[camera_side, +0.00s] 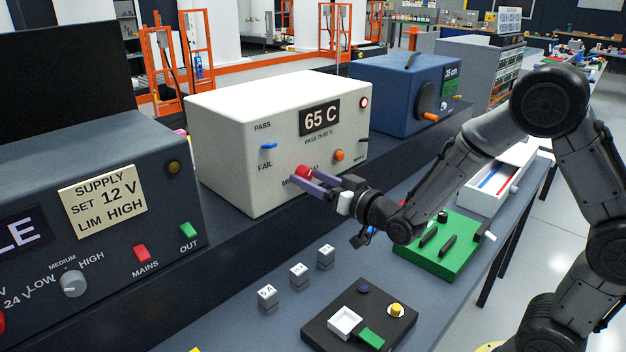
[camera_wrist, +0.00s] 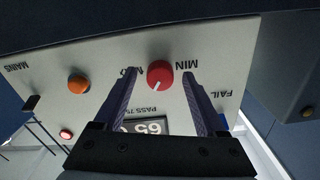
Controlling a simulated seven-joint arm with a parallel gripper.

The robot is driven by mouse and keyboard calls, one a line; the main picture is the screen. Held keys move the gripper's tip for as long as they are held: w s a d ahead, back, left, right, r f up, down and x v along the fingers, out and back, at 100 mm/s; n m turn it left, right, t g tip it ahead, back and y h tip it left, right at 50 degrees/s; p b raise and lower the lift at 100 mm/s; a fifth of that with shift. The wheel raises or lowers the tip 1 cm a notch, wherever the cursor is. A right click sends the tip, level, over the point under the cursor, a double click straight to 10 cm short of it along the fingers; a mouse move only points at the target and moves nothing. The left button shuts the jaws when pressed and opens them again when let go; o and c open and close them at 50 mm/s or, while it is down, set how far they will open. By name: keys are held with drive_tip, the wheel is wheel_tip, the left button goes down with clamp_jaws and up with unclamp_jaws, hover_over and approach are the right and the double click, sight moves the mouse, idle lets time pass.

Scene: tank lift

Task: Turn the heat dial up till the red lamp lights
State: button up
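The heat dial is a red knob (camera_side: 303,172) low on the front of the white box (camera_side: 235,160). It also shows in the wrist view (camera_wrist: 160,74), which sees the panel upside down, with its white mark pointing toward the display and slightly left, between the MIN and partly hidden MAX labels. My gripper (camera_wrist: 160,80) is open around the dial, one finger on each side with a gap. The display (camera_side: 320,117) reads 65 C above "PASS 75-85". The red lamp (camera_side: 364,102) is at the panel's upper right and in the wrist view (camera_wrist: 66,134); whether it is lit is unclear.
An orange knob (camera_side: 338,155) sits close to the dial's right, and a blue PASS/FAIL lever (camera_side: 269,146) to its left. A supply box (camera_side: 90,210) stands left, a blue machine (camera_side: 405,90) right. Small blocks (camera_side: 298,275) and a green board (camera_side: 440,247) lie below on the bench.

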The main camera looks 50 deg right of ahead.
drive_tip(key=shift+s, duration=0.1)
drive_tip(key=s, duration=1.3)
drive_tip(key=shift+s, duration=0.35)
wheel_tip(320, 180, up, 10)
drive_tip(key=s+g, duration=0.1)
drive_tip(key=s+f+n+g, duration=0.1)
drive_tip(key=s+f+g, duration=0.4)
drive_tip(key=s, duration=0.3)
drive_tip(key=s+f+n+g, duration=0.1)
drive_tip(key=s+f+g, duration=0.3)
drive_tip(key=s+g, duration=0.2)
drive_tip(key=s, duration=0.2)
drive_tip(key=shift+s+d+f+n, duration=0.25)
drive_tip(key=shift+s+f+n, duration=0.05)
drive_tip(key=shift+s+f, duration=0.1)
